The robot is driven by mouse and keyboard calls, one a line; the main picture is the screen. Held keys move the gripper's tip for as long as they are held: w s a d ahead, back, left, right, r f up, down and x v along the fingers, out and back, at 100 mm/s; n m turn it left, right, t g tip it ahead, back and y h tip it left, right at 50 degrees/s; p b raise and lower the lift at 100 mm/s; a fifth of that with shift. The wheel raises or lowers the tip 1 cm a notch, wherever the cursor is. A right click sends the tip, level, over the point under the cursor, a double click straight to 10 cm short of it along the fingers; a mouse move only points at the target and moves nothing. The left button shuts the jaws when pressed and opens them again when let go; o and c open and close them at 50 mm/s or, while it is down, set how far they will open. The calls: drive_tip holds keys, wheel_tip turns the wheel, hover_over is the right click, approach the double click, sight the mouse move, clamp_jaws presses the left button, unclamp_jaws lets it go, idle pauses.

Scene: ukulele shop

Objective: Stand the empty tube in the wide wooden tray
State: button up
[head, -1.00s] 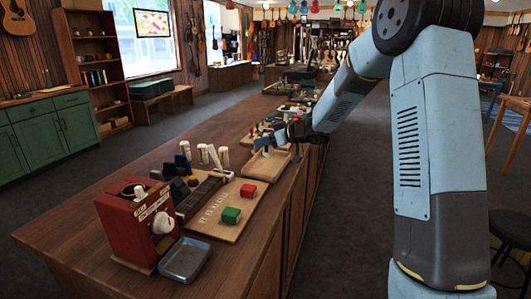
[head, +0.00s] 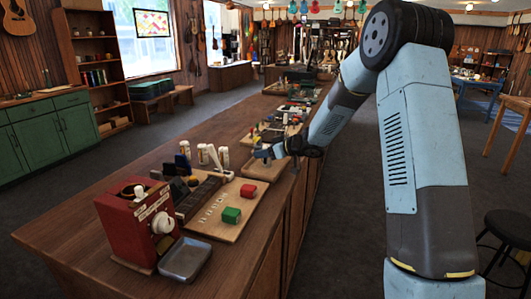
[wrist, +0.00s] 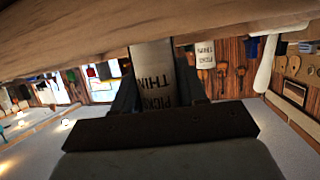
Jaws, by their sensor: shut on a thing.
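My gripper (head: 264,153) is low over a pale wooden tray (head: 257,172) on the long counter in the head view. In the wrist view my gripper (wrist: 155,88) is shut on a pale tube (wrist: 152,66) with dark lettering reading PICKS THIN, upside down in the picture. The tube's far end meets the edge of a broad wooden surface (wrist: 80,38); I cannot tell if it touches, or whether that surface is tray or counter. The held tube is too small to make out in the head view.
White tubes (head: 202,153) stand left of the tray; a labelled tube also shows in the wrist view (wrist: 204,53). A red machine (head: 137,229) and grey dish (head: 185,259) are at the front.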

drive_tip(key=o, duration=1)
drive_tip(key=shift+o, duration=0.2)
drive_tip(key=shift+r, duration=0.1)
drive_tip(key=s+d+r+m+t+h, duration=0.5)
drive_tip(key=s+d+r+m+h, duration=0.5)
drive_tip(key=s+d+r, duration=0.95)
drive_tip(key=s+f+g, duration=0.2)
drive_tip(key=s+g, duration=0.1)
drive_tip(key=s, duration=1)
drive_tip(key=s+f+m+g+h, duration=0.1)
drive_tip(key=s+g, duration=0.2)
drive_tip(key=s, duration=1.1)
drive_tip(key=shift+s+a+f+g, duration=0.15)
drive_tip(key=shift+a+f+g, duration=0.2)
drive_tip(key=shift+f+g, duration=0.05)
